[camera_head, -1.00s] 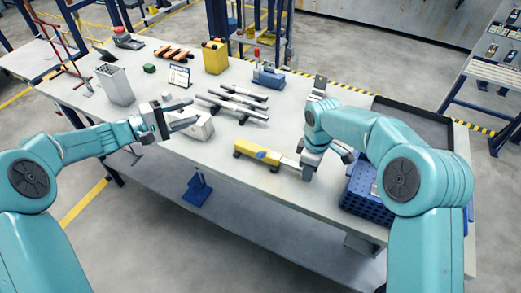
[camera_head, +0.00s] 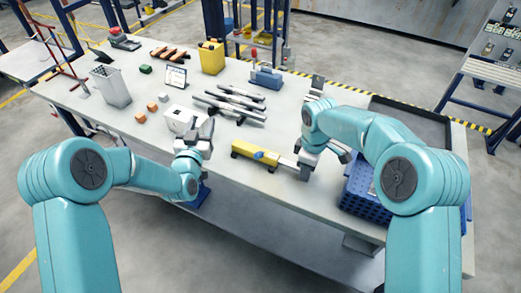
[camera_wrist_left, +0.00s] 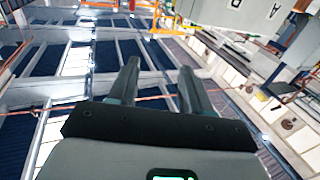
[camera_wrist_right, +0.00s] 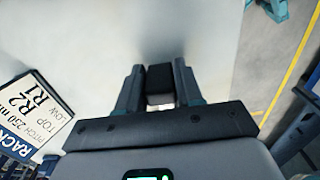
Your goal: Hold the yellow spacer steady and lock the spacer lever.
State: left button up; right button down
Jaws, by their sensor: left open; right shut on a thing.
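The yellow spacer (camera_head: 243,149) lies near the front edge of the table, with a blue part on it and a pale bar running right towards my right gripper (camera_head: 305,174). My right gripper points down at the bar's right end. In the right wrist view, its fingers are shut on a dark block (camera_wrist_right: 159,82), apparently the spacer's end piece. My left gripper (camera_head: 197,137) is left of the spacer, at the table's front edge, with fingers pointing up. In the left wrist view the fingers (camera_wrist_left: 160,78) are apart and empty. I cannot make out the lever clearly.
A white box (camera_head: 178,116) stands just behind my left gripper. Dark and silver bars (camera_head: 237,105) lie behind the spacer. A blue crate (camera_head: 357,203) is right of my right gripper. A label card (camera_wrist_right: 32,105) shows in the right wrist view.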

aim_at(261, 154)
pick_arm(q)
jog(key=s+d+f+h, duration=0.1)
jog(key=s+d, duration=0.2)
jog(key=s+d+f+h, duration=0.1)
jog(key=s+d, duration=0.2)
jog(key=s+d+f+m, duration=0.1)
jog(key=s+d+f, duration=0.1)
jog(key=d, duration=0.1)
jog(key=shift+s+d+g+h, duration=0.3)
jog(key=shift+s+g+h, duration=0.1)
jog(key=s+d+h, duration=0.2)
jog(key=s+d, duration=0.2)
jog(key=s, duration=0.3)
jog(key=shift+m, duration=0.3)
jog(key=x, duration=0.4)
jog(key=f+x, duration=0.1)
jog(key=x, duration=0.6)
jog(key=shift+w+f, duration=0.25)
jog(key=shift+w, duration=0.2)
jog(key=shift+c, duration=0.3)
